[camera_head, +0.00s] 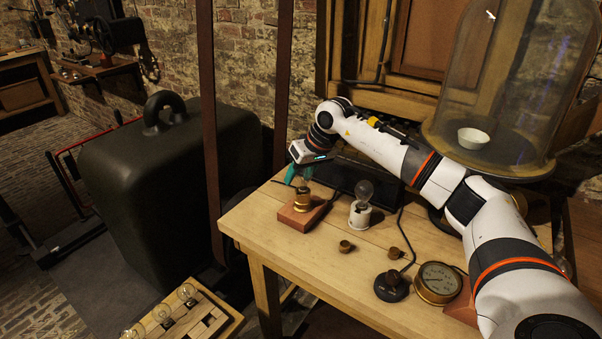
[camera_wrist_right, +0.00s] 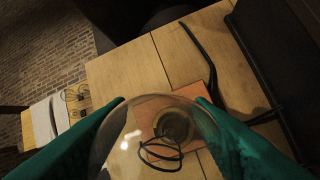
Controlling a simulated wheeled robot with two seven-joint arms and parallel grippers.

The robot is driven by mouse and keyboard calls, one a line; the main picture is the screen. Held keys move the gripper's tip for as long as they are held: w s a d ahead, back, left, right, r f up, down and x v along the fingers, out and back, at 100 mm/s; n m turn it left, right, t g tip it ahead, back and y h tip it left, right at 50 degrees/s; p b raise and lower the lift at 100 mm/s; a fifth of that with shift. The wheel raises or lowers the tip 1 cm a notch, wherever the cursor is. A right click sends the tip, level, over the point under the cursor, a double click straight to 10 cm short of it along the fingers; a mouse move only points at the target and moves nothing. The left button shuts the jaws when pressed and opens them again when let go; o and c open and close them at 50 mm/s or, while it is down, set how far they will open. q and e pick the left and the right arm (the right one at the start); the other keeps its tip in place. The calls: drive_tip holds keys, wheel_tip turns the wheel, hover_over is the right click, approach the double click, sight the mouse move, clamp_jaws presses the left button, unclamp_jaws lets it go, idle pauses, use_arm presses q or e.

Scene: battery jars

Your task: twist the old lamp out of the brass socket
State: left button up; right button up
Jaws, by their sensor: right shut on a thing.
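The brass socket (camera_head: 302,201) stands upright on a reddish wooden block (camera_head: 293,221) near the table's left edge. My right gripper (camera_head: 299,176) points down over it, its green fingers closed on the old lamp. In the right wrist view the lamp (camera_wrist_right: 155,150) is a clear glass globe between the two green fingers (camera_wrist_right: 162,103), with dark wire loops inside. The socket's dark round shape (camera_wrist_right: 175,123) shows through and behind the glass, on the reddish block. I cannot tell whether the lamp's base is still seated in the socket. My left gripper is not in view.
A clear bulb in a white holder (camera_head: 360,214) stands right of the block. Brass pieces (camera_head: 346,246), a black round base (camera_head: 391,287) and a gauge (camera_head: 437,283) lie nearer. A wooden tray (camera_head: 222,325) with several bulbs is lower left. A glass dome (camera_head: 500,80) stands behind my arm.

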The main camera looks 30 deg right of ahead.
drive_tip(key=shift+n, duration=0.7)
drive_tip(key=o, duration=1.2)
drive_tip(key=shift+c, duration=0.2)
drive_tip(key=m+h, duration=0.1)
drive_tip(key=m, duration=0.3)
drive_tip(key=m+h, duration=0.1)
drive_tip(key=m, duration=0.2)
drive_tip(key=shift+d+t, duration=0.25)
drive_tip(key=shift+t, duration=0.05)
drive_tip(key=shift+c, duration=0.5)
